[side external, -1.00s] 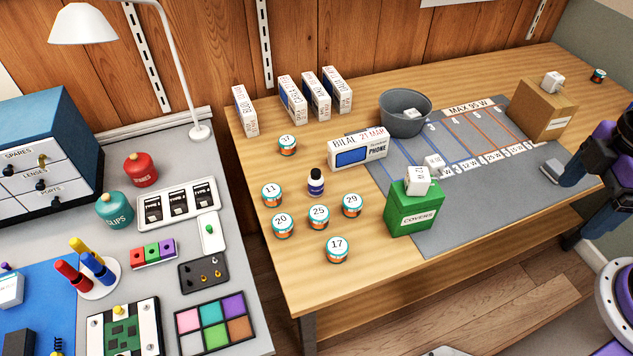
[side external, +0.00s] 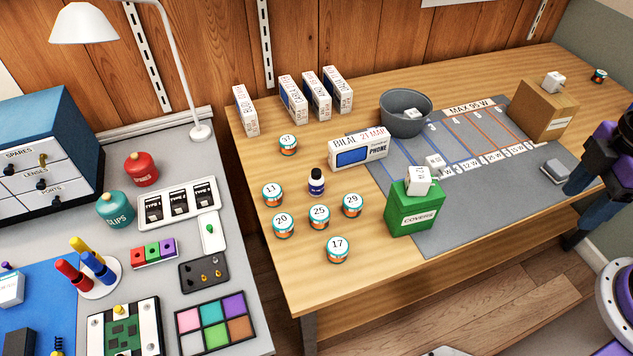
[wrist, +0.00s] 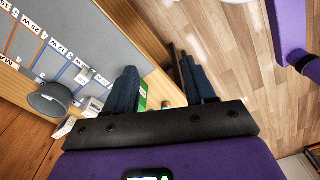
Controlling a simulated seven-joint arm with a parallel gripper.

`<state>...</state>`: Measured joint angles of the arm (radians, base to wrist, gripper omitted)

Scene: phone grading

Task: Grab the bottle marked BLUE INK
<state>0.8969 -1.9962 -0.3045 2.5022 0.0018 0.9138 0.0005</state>
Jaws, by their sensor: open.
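My gripper (side external: 567,190) is at the right edge of the side view, beyond the grey mat and far from the bottle. In the wrist view my gripper (wrist: 165,90) has its two dark fingers spread apart with nothing held between them. I cannot make out the bottle in the wrist view.
Numbered jars (side external: 319,216) stand close around the bottle. The phone box (side external: 359,150) is behind it. The green COVERS box (side external: 414,208) and grey bowl (side external: 405,113) stand between it and my arm. The grey mat (side external: 470,205) is mostly clear at the front.

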